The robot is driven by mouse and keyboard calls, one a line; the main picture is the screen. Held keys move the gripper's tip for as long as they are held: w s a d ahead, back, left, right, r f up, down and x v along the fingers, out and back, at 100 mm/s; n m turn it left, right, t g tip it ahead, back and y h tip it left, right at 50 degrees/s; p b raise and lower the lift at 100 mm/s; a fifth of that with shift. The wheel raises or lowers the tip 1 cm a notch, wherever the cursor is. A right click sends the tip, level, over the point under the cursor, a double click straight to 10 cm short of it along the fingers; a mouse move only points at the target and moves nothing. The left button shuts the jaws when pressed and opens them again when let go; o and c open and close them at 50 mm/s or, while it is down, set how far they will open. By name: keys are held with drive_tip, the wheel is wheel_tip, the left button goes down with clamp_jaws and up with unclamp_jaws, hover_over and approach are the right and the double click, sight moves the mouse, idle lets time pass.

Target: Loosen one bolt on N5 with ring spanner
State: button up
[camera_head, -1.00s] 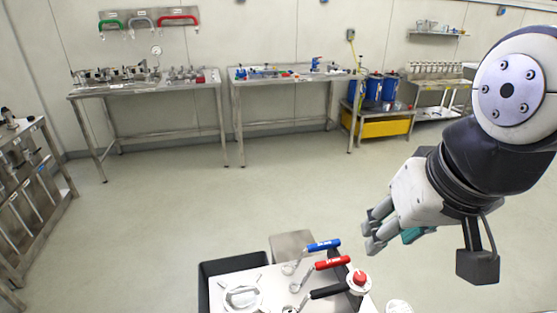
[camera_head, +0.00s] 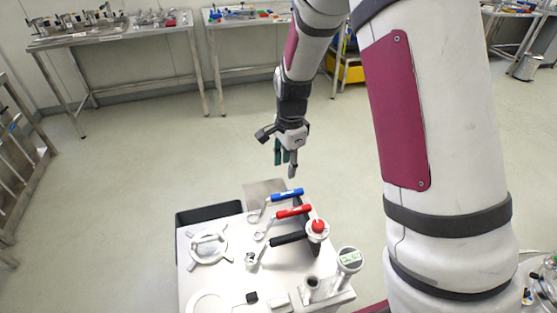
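Three spanners lie in a row on the pale work surface (camera_head: 215,275) in front of me. The farthest has a blue handle (camera_head: 287,195), the middle one a red handle (camera_head: 293,211) and the nearest a black handle (camera_head: 288,239). The blue and red ones end in ring heads at the left; the black one's head is less clear. My gripper (camera_head: 285,168) points down above and just beyond the blue handle, apart from it. Its fingers look spread and nothing shows between them. I cannot make out which part is N5 or its bolts.
On the same surface are a round handwheel-like fitting (camera_head: 208,246), a red-topped button (camera_head: 318,227) and a round gauge (camera_head: 349,259). A dark bin (camera_head: 208,213) sits at its far left edge. Steel benches (camera_head: 110,33) line the far wall, with open floor between.

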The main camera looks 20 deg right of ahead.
drive_tip(key=m, duration=0.2)
hover_over(286, 193)
drive_tip(key=shift+g, duration=0.3)
wheel_tip(286, 193, down, 6)
wheel_tip(286, 193, down, 9)
drive_tip(key=b, duration=0.3)
drive_tip(key=shift+r+b, duration=0.2)
drive_tip(key=shift+b, duration=0.1)
clamp_jaws()
drive_tip(key=shift+r+p, duration=1.55)
drive_tip(key=shift+r, duration=2)
